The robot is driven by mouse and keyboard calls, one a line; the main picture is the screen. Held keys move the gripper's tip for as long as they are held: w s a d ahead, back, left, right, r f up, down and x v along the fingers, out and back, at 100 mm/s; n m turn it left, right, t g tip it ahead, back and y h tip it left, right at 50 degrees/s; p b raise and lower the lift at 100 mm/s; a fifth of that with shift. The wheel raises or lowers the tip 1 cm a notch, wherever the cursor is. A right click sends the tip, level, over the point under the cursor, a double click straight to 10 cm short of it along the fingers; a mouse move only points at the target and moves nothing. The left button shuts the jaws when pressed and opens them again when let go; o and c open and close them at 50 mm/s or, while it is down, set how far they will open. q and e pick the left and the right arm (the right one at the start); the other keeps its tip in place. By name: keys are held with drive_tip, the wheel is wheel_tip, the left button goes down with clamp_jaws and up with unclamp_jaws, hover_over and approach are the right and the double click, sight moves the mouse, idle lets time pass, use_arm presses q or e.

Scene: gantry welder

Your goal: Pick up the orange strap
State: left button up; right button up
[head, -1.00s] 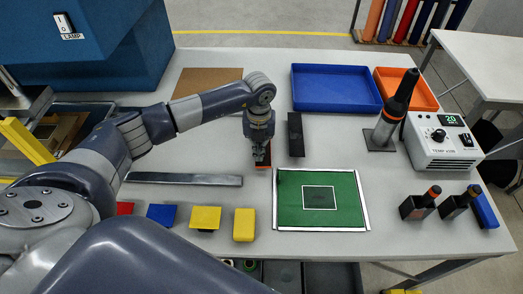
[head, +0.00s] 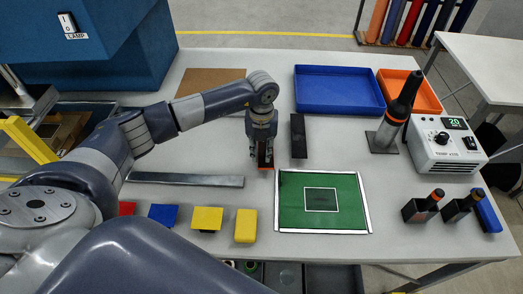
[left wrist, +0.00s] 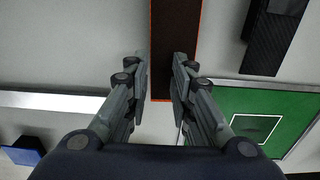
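The orange strap (head: 264,166) lies on the table, mostly covered by my left gripper in the head view. In the left wrist view the strap (left wrist: 175,40) shows as a long dark brown band with thin orange edges. My left gripper (head: 262,158) points down over it. In the left wrist view its two fingers (left wrist: 162,62) stand apart, with the strap below the gap. The right finger overlaps the strap's right part, and the left finger is by its left edge. I see no grip, and contact cannot be told. My right gripper is not in view.
A black block (head: 298,136) lies just right of the gripper, and a green mat (head: 345,215) in front of it. A metal bar (head: 190,180) lies to the left. A yellow block (head: 245,226) is nearer. Blue (head: 340,90) and orange (head: 420,95) trays stand behind.

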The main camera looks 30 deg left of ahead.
use_arm(q)
wheel_tip(320, 180, up, 12)
drive_tip(key=shift+f, duration=0.25)
